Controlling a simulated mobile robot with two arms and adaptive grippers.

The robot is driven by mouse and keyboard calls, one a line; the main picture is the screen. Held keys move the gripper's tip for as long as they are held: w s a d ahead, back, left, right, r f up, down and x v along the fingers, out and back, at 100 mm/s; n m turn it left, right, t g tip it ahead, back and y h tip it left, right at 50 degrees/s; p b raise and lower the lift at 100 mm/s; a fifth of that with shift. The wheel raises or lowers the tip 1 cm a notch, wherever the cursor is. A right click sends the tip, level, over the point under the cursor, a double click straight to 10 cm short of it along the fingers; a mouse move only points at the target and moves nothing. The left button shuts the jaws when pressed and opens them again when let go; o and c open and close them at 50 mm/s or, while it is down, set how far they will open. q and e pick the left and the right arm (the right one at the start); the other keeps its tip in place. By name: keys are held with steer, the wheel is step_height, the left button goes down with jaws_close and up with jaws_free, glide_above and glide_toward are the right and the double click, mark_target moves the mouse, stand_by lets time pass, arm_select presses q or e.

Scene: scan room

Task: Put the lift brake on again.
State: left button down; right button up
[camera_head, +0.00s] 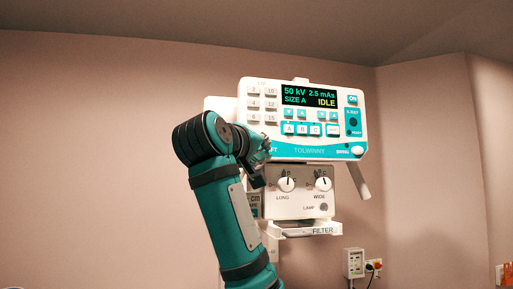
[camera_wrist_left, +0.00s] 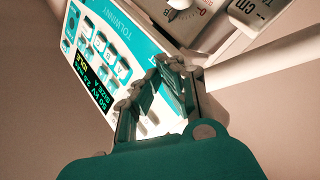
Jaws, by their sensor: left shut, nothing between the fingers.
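The white and teal control head (camera_head: 303,151) shows in the head view, with a display reading 50 kV, 2.5 mAs, SIZE A, IDLE. At its lower left a label ends in "FT"; its first letters and any lift brake knob there are hidden behind my left gripper (camera_head: 262,150). A white knob (camera_head: 357,151) sits at the lower right corner beside a small label. In the left wrist view my left gripper (camera_wrist_left: 160,82) is shut and empty, its fingers in front of the control head's (camera_wrist_left: 133,47) labelled lower corner. I cannot tell whether they touch it. My right gripper is out of view.
Below the control head is a collimator box (camera_head: 299,204) with two dials, LONG and WIDE, a lamp button and a filter tray (camera_head: 310,230). A pale handle bar (camera_head: 359,181) slants down at right. A wall socket unit (camera_head: 353,263) is at lower right. Bare wall lies around.

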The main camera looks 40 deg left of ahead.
arm_select(q)
steer(key=shift+s+d+b, duration=0.3)
steer(key=shift+s+d, duration=0.2)
steer(key=shift+d, duration=0.1)
steer(key=s+d+b, duration=0.1)
steer(key=s+d, duration=0.2)
steer(key=shift+s+d+b, duration=0.15)
steer(key=shift+d+b, duration=0.25)
stand_by(0.4)
stand_by(0.5)
